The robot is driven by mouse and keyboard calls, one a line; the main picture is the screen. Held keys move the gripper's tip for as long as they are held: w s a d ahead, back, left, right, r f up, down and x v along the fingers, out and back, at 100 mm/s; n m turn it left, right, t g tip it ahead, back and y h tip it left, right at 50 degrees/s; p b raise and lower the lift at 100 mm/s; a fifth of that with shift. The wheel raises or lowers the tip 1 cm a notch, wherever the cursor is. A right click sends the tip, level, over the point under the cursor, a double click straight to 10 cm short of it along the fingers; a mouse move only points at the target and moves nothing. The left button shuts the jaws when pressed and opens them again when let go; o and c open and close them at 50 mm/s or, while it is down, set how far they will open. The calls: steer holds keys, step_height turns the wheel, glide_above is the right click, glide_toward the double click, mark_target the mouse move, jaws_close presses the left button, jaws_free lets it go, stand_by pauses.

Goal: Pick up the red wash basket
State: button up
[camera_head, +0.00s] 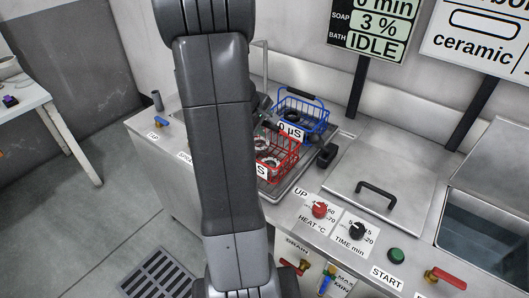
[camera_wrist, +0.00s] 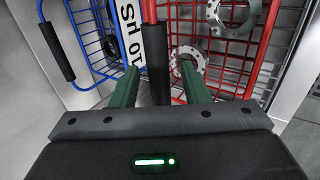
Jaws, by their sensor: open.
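The red wash basket (camera_head: 283,154) is a wire basket holding several metal rings, and sits on a grey tray on the steel counter. My arm hides its left part in the head view. In the wrist view its red wires (camera_wrist: 255,50) fill the right side, and its black handle grip (camera_wrist: 157,62) lies between the two green fingers of my gripper (camera_wrist: 160,90). The gripper is open, with one finger on each side of the grip; I cannot tell whether either touches it. In the head view the gripper is mostly hidden behind my arm.
A blue wire basket (camera_head: 322,122) with a black handle stands just behind the red one; it also shows at left in the wrist view (camera_wrist: 88,35). A closed steel lid (camera_head: 400,170) with a black handle is to the right, and control knobs (camera_head: 320,210) are in front.

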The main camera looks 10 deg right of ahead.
jaws_close()
steer(key=shift+w+r, duration=0.1)
stand_by(0.3)
